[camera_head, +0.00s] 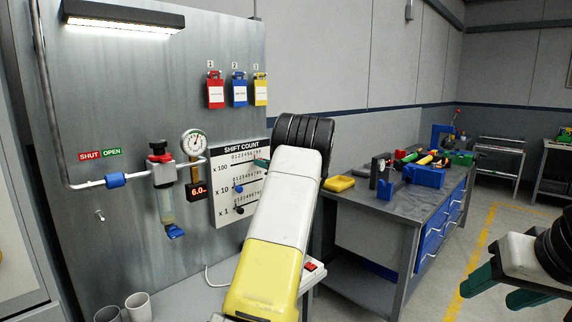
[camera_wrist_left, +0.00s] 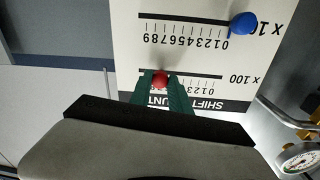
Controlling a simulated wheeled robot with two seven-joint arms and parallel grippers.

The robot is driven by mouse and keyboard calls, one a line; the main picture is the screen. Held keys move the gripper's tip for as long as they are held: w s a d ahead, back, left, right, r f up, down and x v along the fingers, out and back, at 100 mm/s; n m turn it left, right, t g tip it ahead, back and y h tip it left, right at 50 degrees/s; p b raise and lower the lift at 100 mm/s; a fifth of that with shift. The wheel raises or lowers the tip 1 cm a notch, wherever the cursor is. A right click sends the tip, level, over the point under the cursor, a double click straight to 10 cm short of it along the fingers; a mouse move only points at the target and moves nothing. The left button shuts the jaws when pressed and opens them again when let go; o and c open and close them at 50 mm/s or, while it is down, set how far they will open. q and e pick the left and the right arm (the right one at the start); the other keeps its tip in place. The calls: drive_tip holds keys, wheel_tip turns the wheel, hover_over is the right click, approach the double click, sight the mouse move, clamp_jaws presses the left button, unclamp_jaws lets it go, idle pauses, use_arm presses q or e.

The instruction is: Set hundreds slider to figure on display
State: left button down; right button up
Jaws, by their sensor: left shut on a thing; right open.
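The white SHIFT COUNT panel (camera_head: 226,165) hangs on the metal wall, with x 100, x 10 and x 1 slider rows. My left gripper (camera_wrist_left: 161,84) is shut on the red knob (camera_wrist_left: 160,78) of the x 100 row, toward the end far from its label. Its green fingers hide nearby digits, so I cannot read the exact figure. In the head view my left arm covers the panel's right side. The blue x 10 knob (camera_wrist_left: 243,22) sits near its label; the dark x 1 knob (camera_head: 239,210) does too. A small display (camera_head: 198,191) shows red digits like "6.0". My right gripper (camera_head: 497,287) is open and empty.
Left of the panel are a pressure gauge (camera_head: 194,142), a filter unit (camera_head: 163,190) and a pipe with a blue fitting (camera_head: 116,180). Two mugs (camera_head: 138,306) stand below. A workbench (camera_head: 380,207) with tools stands right, behind my left arm.

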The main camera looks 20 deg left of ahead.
use_arm(q)
drive_tip(key=c, duration=1.2)
unclamp_jaws()
drive_tip(key=v, duration=0.8)
drive_tip(key=shift+w, duration=0.1)
